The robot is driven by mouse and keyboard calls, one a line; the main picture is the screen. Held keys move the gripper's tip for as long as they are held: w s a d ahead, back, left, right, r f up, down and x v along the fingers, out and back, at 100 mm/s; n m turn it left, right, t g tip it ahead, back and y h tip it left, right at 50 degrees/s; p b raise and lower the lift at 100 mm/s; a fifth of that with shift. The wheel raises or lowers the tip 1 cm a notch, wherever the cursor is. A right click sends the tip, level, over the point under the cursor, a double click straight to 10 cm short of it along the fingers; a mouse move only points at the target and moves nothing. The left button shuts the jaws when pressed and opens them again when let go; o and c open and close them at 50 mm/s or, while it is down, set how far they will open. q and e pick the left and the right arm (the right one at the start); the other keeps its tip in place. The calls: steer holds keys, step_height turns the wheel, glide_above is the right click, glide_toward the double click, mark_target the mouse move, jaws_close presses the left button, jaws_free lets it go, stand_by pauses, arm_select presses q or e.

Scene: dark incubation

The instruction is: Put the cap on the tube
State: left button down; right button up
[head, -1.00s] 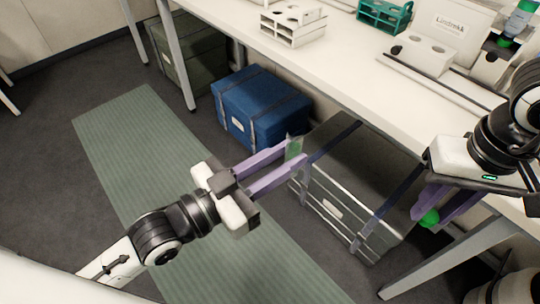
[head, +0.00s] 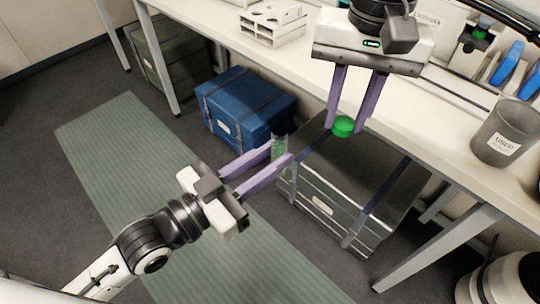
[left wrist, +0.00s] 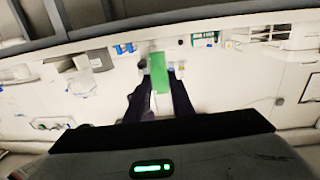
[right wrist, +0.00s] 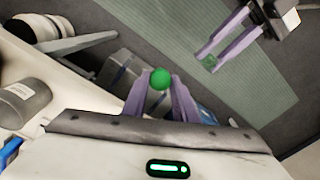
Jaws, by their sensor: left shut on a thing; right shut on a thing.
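My left gripper (head: 281,157) is shut on a clear tube (head: 279,147) with green contents, held upright in front of the bench; the tube shows as a green shape in the left wrist view (left wrist: 160,73). My right gripper (head: 345,126) is shut on a green cap (head: 343,127), which also shows between the fingers in the right wrist view (right wrist: 160,78). The cap is to the right of the tube and a little higher in the head view, apart from it. The tube's top carries no visible cap.
The white bench (head: 455,118) runs behind both grippers, with a white rack (head: 272,24) and a grey waste cup (head: 507,132) on it. A blue box (head: 247,107) and a dark case (head: 340,205) stand on the floor below. A green mat (head: 150,180) lies at left.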

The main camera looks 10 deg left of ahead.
step_height(320, 180, up, 6)
glide_above(280, 130)
steer(key=shift+r+m, duration=0.1)
steer(key=shift+m, duration=0.2)
steer(key=shift+f, duration=2.05)
steer(key=shift+f, duration=0.85)
steer(key=shift+f, duration=0.6)
